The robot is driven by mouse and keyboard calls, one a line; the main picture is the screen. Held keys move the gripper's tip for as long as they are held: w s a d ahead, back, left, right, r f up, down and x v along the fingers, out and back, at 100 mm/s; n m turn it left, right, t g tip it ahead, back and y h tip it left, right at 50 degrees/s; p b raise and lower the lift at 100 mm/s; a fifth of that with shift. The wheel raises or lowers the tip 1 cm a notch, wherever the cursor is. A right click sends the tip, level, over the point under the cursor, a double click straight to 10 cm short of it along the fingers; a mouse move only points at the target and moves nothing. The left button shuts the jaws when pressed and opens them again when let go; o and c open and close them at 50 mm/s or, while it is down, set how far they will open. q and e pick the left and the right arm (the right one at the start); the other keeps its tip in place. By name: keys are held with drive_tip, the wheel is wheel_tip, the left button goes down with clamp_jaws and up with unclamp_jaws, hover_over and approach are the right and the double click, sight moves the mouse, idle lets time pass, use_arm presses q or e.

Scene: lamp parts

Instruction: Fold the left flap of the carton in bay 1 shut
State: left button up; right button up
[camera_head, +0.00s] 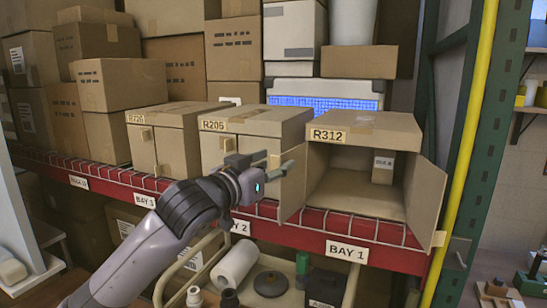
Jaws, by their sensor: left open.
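The carton in bay 1 (368,128), marked R312, stands on the shelf above the BAY 1 label (347,251) with its front open. Its left flap (293,190) stands swung outward from the left front edge. Its right flap (425,200) also stands open at the right. My left gripper (277,161) is open with nothing between its fingers. It is just in front of and left of the left flap and overlaps its upper left part in the picture. I cannot tell whether it touches the flap. My right gripper is not in view.
A small box (383,167) stands inside the carton at the back. The R205 carton (255,122) and another carton (174,114) stand shut to the left. A yellow post (470,130) rises at the right. Below the shelf are a white roll (234,264) and other parts.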

use_arm(q)
drive_tip(key=shift+w+d, duration=0.2)
drive_tip(key=shift+w, duration=0.1)
drive_tip(key=shift+c, duration=0.2)
clamp_jaws()
idle(0.3)
